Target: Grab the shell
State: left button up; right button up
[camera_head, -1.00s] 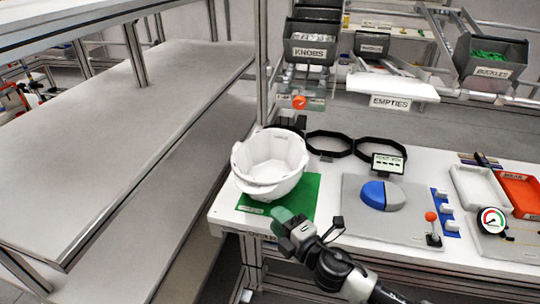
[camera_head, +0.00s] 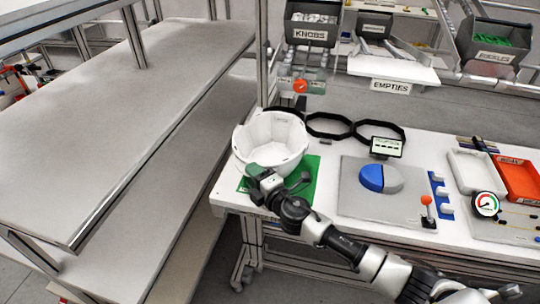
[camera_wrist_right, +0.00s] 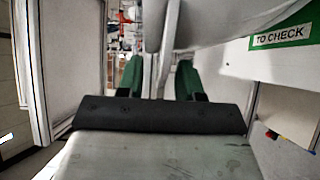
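The white helmet shell (camera_head: 270,140) sits open side up on the green mat (camera_head: 308,188) at the bench's left corner. My right gripper (camera_head: 254,171) is at the shell's near lower left side. In the right wrist view its two green fingers (camera_wrist_right: 159,78) stand apart. The shell (camera_wrist_right: 215,18) fills the top there, and a thin pale edge of it reaches down between the fingers. No finger is clearly pressed on it. In the head view my gripper hides part of the shell's near rim. My left gripper is not in view.
Black rings (camera_head: 328,124) lie behind the shell. A grey board (camera_head: 382,205) with a blue and grey dome (camera_head: 380,178) is to the right. The mat's "TO CHECK" label (camera_wrist_right: 281,38) shows in the wrist view. A long grey shelf (camera_head: 100,120) stands left, across a gap.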

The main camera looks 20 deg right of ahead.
jog(key=shift+s, duration=0.1)
grip_shut()
dwell(0.3)
